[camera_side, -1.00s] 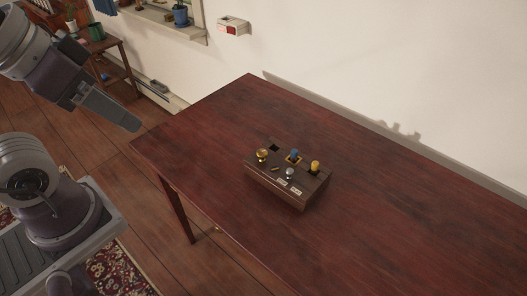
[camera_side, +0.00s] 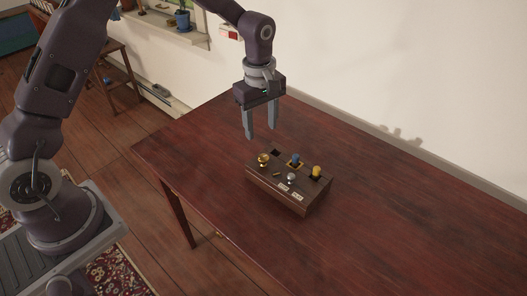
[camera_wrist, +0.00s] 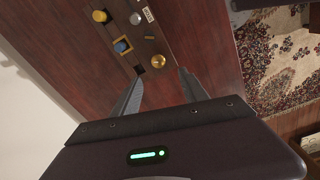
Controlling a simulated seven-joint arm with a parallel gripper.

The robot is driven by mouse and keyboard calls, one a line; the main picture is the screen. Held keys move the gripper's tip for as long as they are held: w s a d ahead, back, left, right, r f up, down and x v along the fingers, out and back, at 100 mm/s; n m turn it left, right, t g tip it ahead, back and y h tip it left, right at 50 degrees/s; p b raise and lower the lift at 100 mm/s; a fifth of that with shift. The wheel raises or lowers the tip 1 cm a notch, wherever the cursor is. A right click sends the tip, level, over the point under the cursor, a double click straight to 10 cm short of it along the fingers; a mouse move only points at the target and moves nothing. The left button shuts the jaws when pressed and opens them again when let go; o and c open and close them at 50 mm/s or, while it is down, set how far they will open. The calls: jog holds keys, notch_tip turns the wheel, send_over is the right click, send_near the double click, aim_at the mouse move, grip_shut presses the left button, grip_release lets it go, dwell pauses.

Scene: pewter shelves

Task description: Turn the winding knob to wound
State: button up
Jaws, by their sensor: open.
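A dark wooden control box (camera_side: 264,184) sits on the table. On its top are a brass knob (camera_side: 263,159), a silver knob (camera_side: 291,178) beside two small white labels (camera_side: 290,192), a blue peg (camera_side: 295,160) and a yellow peg (camera_side: 316,171). The label text is too small to read, so I cannot tell which knob is the winding one. My gripper (camera_side: 260,134) is open and empty, pointing down above the back left of the box. In the wrist view the brass knob (camera_wrist: 158,61) lies just beyond the gap between my fingertips (camera_wrist: 160,76); the silver knob (camera_wrist: 135,18) is farther off.
The red-brown table (camera_side: 400,210) is clear around the box. A wall (camera_side: 400,80) runs behind it. A small white and red box (camera_side: 230,32) is on the wall. A patterned rug (camera_wrist: 280,60) lies on the floor past the table edge.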

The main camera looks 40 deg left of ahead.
aim_at(263, 157)
jog(key=shift+n, duration=0.5)
jog(key=f, duration=1)
jog(key=shift+w+d+f, duration=0.1)
jog(key=shift+w+f, duration=0.05)
jog(key=shift+w, duration=0.2)
jog(key=shift+c, duration=0.2)
grip_shut()
